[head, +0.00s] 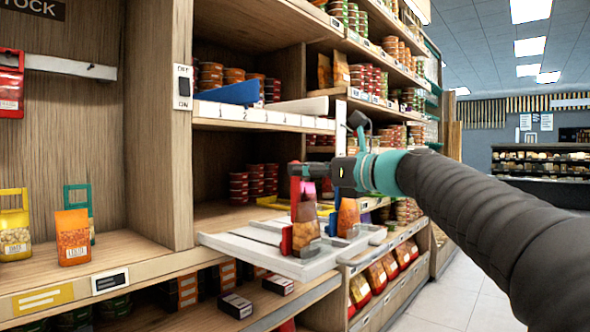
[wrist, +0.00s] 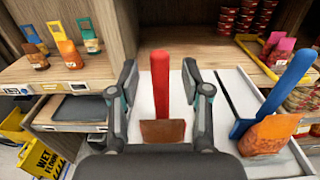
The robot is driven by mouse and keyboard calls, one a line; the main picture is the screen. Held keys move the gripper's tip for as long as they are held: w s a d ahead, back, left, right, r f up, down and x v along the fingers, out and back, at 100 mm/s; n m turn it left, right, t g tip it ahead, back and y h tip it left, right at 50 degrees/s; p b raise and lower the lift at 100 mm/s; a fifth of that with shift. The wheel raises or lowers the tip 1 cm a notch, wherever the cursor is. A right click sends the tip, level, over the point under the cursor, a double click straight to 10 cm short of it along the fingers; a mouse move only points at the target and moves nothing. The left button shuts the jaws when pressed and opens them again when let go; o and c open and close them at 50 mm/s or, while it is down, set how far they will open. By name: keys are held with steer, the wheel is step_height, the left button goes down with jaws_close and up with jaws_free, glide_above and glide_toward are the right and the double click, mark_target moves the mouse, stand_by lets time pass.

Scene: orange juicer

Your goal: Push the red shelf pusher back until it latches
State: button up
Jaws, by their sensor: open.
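The red shelf pusher (wrist: 160,85) is an upright red paddle on a white pull-out tray (wrist: 228,92). In the head view the pusher (head: 295,190) is partly hidden by my gripper and by a brown-orange bag (head: 306,234) close to it. In the wrist view the bag (wrist: 163,131) stands at the pusher's foot, on the near side. My gripper (wrist: 161,88) is open, with one finger on each side of the red pusher and gaps visible on both sides. It also shows in the head view (head: 309,170). The latch is not visible.
A blue pusher (wrist: 282,88) with an orange bag (wrist: 270,134) stands in the lane to the right. A wooden divider (wrist: 105,30) rises at the left. Red tins (wrist: 236,17) stand at the back. A yellow wet-floor sign (wrist: 38,145) is at lower left.

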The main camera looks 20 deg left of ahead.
steer(key=shift+x, duration=1.65)
jaws_close()
